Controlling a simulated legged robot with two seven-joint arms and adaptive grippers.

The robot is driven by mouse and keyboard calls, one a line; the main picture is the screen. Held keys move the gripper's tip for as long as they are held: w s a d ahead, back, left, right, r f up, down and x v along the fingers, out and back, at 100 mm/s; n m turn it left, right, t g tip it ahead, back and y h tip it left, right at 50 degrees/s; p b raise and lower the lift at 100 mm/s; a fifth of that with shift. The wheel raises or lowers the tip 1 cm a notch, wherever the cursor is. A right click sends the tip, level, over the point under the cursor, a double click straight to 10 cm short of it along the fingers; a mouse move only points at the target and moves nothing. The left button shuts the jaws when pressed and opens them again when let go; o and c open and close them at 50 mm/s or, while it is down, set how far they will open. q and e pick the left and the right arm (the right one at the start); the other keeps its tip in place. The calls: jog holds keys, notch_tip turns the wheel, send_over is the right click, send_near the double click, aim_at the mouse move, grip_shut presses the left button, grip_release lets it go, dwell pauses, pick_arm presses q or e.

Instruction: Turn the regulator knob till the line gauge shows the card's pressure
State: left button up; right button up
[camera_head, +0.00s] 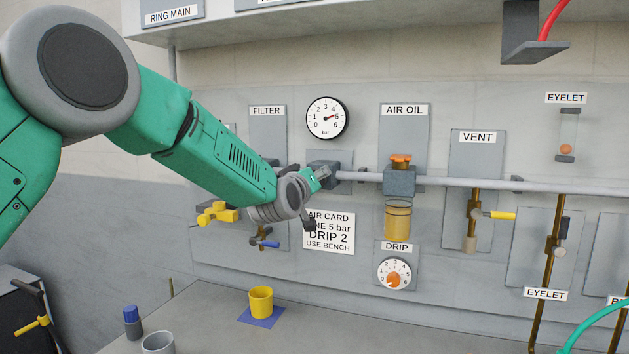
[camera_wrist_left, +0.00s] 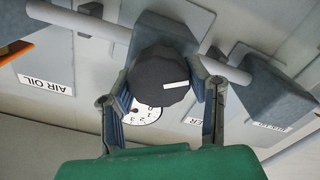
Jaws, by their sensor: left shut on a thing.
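The round line gauge (camera_head: 326,118) hangs on the wall, marked 0 to 6 bar, and its red needle points at about 5. The air card (camera_head: 329,232) reads "LINE 5 bar, DRIP 2, USE BENCH", its left edge partly covered by my gripper. My left gripper (camera_head: 315,195) is at the regulator block (camera_head: 323,171) on the pipe. In the left wrist view its fingers are shut on the black regulator knob (camera_wrist_left: 163,80), which has a white mark. The knob is mostly hidden in the head view. My right gripper is not in view.
An air oil unit (camera_head: 399,181) with an orange top and amber bowl sits right of the regulator. Below it is the drip dial (camera_head: 394,273). The yellow vent lever (camera_head: 500,215) is further right. A yellow cup (camera_head: 261,301) stands on a blue mat on the bench.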

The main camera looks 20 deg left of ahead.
pick_arm(q)
jog(key=shift+d+f+m, duration=0.15)
jog(key=shift+f+m, duration=0.45)
jog(key=o, duration=1.1)
jog(key=shift+o, duration=0.2)
jog(key=shift+r, duration=0.2)
